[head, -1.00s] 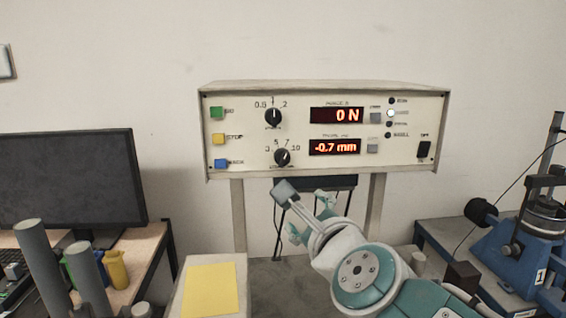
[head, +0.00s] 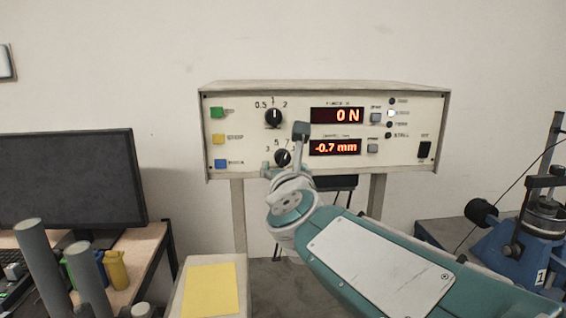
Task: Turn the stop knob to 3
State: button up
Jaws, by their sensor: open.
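The lower black knob (head: 283,158), with a scale reading 3, 5, 7 and a partly covered 10, is on the front of the cream control box (head: 445,120). Its pointer seems to aim up and slightly right, near 7, but is small. My gripper (head: 284,151) is open in front of this knob. One grey fingertip shows at the knob's upper right, the other side at its lower left. I cannot tell whether either finger touches it. The gripper hides the knob's lower edge and the label below it.
The upper knob (head: 274,118), with scale 0.5 to 2, is just above. Red displays (head: 336,116) read 0 N and -0.7 mm. Green, yellow and blue buttons (head: 219,139) line the left side. A monitor (head: 70,180) stands left, a blue machine (head: 530,235) right.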

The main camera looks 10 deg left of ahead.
aim_at(283, 162)
jog(key=shift+x, duration=1.75)
jog(key=shift+d, duration=0.1)
grip_shut()
